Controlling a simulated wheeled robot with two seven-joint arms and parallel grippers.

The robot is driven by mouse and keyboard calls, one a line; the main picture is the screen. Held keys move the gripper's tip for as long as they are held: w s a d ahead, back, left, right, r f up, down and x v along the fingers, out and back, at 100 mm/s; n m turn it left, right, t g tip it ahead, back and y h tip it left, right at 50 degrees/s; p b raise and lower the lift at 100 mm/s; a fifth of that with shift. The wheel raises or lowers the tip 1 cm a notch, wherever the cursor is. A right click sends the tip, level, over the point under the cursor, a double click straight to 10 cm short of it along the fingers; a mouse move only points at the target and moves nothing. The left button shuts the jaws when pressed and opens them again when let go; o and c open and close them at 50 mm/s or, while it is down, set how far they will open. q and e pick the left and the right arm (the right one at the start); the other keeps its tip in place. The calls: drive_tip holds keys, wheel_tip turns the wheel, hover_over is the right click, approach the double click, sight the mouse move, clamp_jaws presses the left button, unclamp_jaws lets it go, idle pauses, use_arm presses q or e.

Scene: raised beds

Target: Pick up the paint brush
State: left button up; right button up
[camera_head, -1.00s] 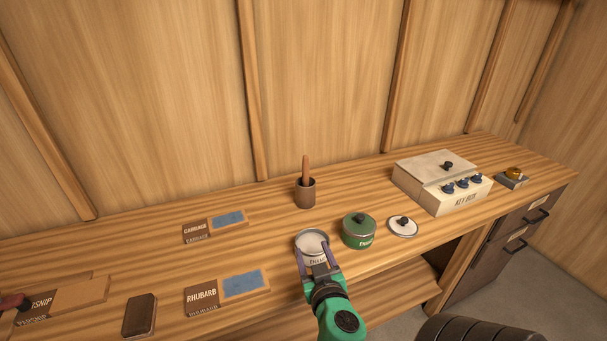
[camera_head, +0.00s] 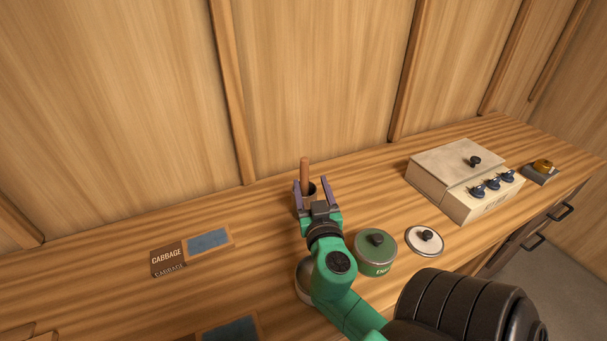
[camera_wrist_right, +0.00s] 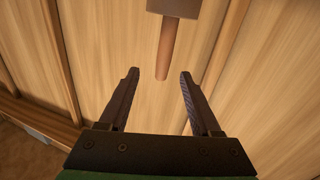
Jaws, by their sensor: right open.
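I see no contact. My left gripper is out of view.
A green lidded tin (camera_head: 376,257) and a loose white lid (camera_head: 424,241) stand right of my right arm. An open tin (camera_head: 303,285) is partly hidden under it. A key box (camera_head: 455,180) stands farther right, a cabbage sign (camera_head: 167,259) left.

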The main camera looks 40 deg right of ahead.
sight(302, 162)
drive_tip(key=p+x, duration=0.2)
drive_tip(key=x, duration=0.3)
drive_tip(key=p+x, duration=0.2)
drive_tip(key=x, duration=0.3)
drive_tip(key=shift+w+a, duration=0.2)
drive_tip(key=shift+w, duration=0.05)
drive_tip(key=shift+w+d+f, duration=0.1)
drive_tip(key=shift+f, duration=0.2)
drive_tip(key=shift+r, duration=0.1)
clamp_jaws()
